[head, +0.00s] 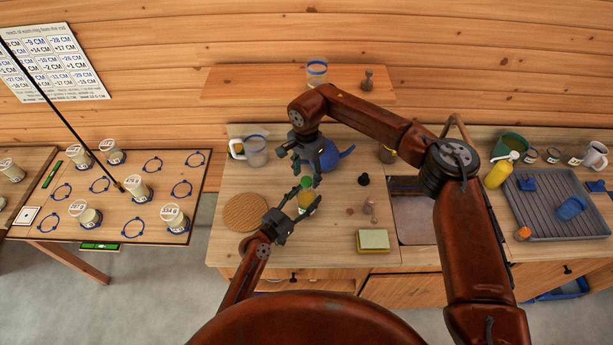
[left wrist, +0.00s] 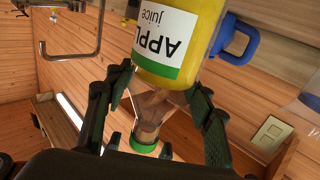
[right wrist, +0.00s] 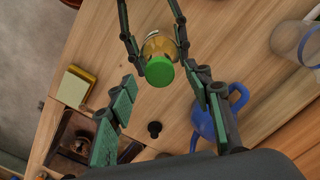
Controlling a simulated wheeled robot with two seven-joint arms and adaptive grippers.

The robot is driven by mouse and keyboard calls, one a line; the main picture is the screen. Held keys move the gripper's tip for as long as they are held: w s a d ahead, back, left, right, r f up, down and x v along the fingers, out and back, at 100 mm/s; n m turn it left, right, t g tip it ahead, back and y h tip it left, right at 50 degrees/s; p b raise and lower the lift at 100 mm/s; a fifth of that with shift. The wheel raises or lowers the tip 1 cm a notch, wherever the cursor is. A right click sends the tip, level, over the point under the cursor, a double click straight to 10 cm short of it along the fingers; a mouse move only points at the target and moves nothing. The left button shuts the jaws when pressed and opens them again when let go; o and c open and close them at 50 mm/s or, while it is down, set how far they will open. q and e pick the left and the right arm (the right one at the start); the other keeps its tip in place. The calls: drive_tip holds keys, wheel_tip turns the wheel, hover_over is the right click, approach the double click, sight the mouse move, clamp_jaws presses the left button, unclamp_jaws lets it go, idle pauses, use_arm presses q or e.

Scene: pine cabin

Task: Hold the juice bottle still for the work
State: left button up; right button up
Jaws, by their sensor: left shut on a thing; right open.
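The juice bottle (head: 306,200) stands on the wooden counter, yellow with a green cap. In the left wrist view the bottle (left wrist: 192,45) appears inverted, with a white "APPLE juice" label. My left gripper (head: 304,196) is shut on the bottle at its narrow neck, below the cap. My right gripper (head: 309,164) is open and empty, just beyond and above the bottle. In the right wrist view the green cap (right wrist: 159,70) shows between the open fingers, with my left fingers around the neck.
A small black knob-like piece (head: 363,179), a sponge (head: 373,240) and a round cork mat (head: 246,212) lie around the bottle. The sink (head: 412,215) is further right.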

wheel_tip(320, 180, up, 11)
idle(0.3)
drive_tip(key=shift+f, duration=0.1)
use_arm(q)
drive_tip(key=o, duration=1.6)
drive_tip(key=v, duration=1.2)
drive_tip(key=shift+f, duration=0.1)
use_arm(e)
drive_tip(key=shift+f, duration=0.1)
